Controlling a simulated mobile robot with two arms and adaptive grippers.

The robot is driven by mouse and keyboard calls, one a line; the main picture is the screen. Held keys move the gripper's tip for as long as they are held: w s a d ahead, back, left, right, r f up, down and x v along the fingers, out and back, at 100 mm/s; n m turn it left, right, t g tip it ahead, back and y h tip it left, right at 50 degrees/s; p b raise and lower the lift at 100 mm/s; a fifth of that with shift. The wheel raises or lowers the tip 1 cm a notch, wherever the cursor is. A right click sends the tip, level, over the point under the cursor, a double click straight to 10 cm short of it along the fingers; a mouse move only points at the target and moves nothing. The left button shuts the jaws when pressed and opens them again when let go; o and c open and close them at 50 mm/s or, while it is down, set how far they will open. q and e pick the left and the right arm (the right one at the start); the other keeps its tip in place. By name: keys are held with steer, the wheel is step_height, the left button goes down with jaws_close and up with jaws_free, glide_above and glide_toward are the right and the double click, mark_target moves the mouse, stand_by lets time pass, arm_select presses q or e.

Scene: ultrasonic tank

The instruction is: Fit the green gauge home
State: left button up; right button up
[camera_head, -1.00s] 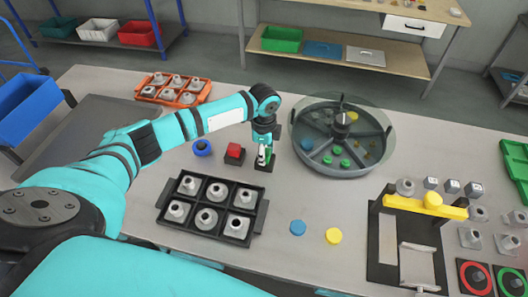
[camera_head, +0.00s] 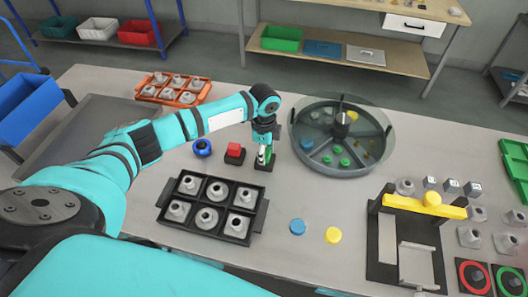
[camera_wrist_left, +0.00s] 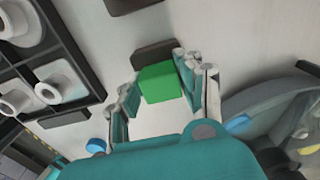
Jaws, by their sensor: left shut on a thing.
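The green gauge (camera_head: 268,155) is a small green block between the fingers of my left gripper (camera_head: 264,161). In the left wrist view the green gauge (camera_wrist_left: 160,83) sits between the two fingertips of my left gripper (camera_wrist_left: 158,88), which is shut on it. A dark base (camera_head: 261,167) is right under the gauge, and this dark base (camera_wrist_left: 153,54) also shows beside the block in the wrist view. Whether the gauge is seated in it or just above it, I cannot tell. My right gripper is not in view.
A red block on a dark base (camera_head: 234,154) and a blue ring (camera_head: 202,148) stand left of the gripper. A black tray (camera_head: 166,222) of grey parts lies in front. A round tank (camera_head: 340,168) stands close on the right. Blue (camera_head: 298,226) and yellow (camera_head: 333,235) discs lie in front.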

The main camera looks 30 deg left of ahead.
arm_select(q)
steer(key=shift+f+p, duration=0.15)
steer(key=shift+p, duration=0.4)
stand_by(2.0)
stand_by(0.4)
steer(key=o, duration=1.3)
steer(key=shift+c, duration=0.2)
step_height(320, 180, up, 12)
